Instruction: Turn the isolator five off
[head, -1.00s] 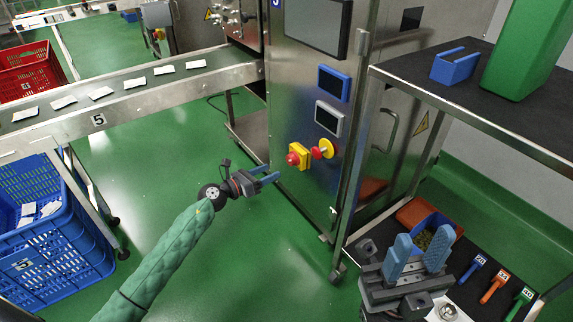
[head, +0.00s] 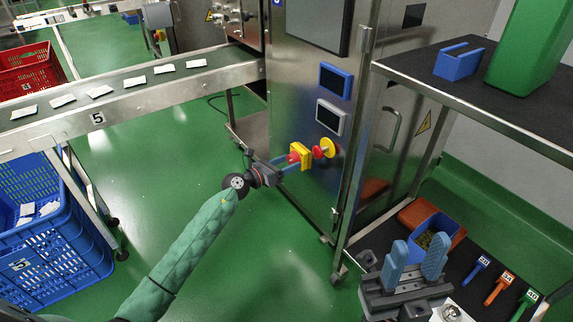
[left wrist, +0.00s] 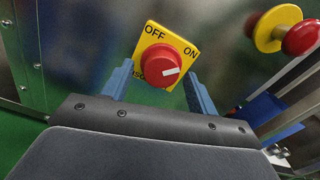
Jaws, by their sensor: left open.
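The isolator is a yellow square plate with a red round knob (left wrist: 160,66) on the steel machine front. Its plate reads OFF at upper left and ON at right, and the white mark on the knob points toward ON. It also shows in the head view (head: 301,155). My left gripper (left wrist: 160,85) is open, with one blue finger on each side of the isolator. In the head view the left gripper (head: 285,163) is right at the isolator; contact cannot be told. My right gripper (head: 416,262) is open and empty at the lower right.
A red emergency button on a yellow base (head: 325,149) sits just right of the isolator. A conveyor (head: 150,92) with several teabags runs at left, above a blue crate (head: 60,250). A shelf rack (head: 480,110) with a blue bin (head: 435,230) and colored tools stands at right.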

